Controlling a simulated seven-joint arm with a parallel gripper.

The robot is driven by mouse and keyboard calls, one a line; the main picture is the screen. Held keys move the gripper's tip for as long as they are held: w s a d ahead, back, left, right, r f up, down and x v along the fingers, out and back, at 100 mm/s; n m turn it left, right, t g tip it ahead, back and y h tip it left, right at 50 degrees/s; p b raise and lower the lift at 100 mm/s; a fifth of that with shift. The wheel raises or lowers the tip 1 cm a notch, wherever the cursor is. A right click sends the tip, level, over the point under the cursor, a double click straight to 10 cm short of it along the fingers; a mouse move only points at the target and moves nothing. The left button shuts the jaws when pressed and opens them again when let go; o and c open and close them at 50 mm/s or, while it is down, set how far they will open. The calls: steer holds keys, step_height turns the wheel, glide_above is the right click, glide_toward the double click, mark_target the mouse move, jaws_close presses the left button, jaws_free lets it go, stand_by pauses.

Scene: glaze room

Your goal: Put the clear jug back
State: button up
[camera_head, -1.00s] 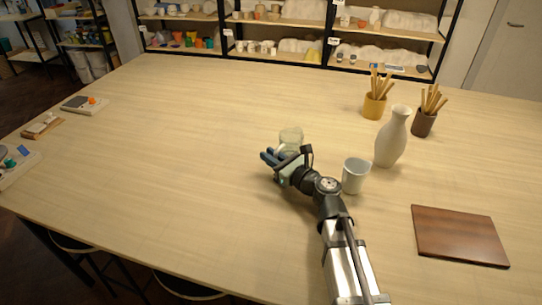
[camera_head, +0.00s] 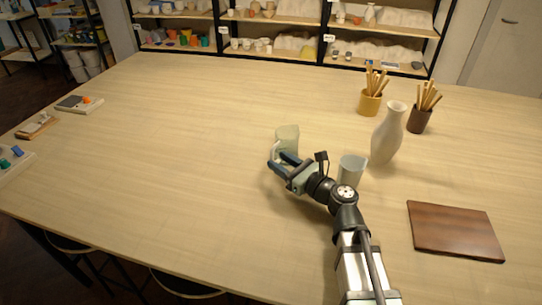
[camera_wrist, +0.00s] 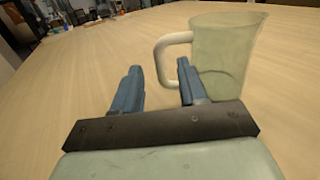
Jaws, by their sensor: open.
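The clear jug (camera_head: 288,134), pale green and see-through, stands upright on the table. In the wrist view the jug (camera_wrist: 226,50) is at the upper right, its white handle (camera_wrist: 160,58) pointing left. My gripper (camera_head: 275,161) is open on the near side of the jug, low over the table. In the wrist view its two fingers (camera_wrist: 160,66) are apart, and the handle shows ahead between their tips, nearer the right finger. That finger covers a small part of the handle and jug. I cannot tell whether it touches. Nothing is held.
A pale grey cup (camera_head: 352,166) stands close right of my wrist. Beyond it are a white vase (camera_head: 387,137), a yellow tool pot (camera_head: 369,104) and a brown tool pot (camera_head: 418,120). A dark wooden board (camera_head: 455,230) lies at right.

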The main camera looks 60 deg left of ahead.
steer(key=v, duration=0.6)
stand_by(0.4)
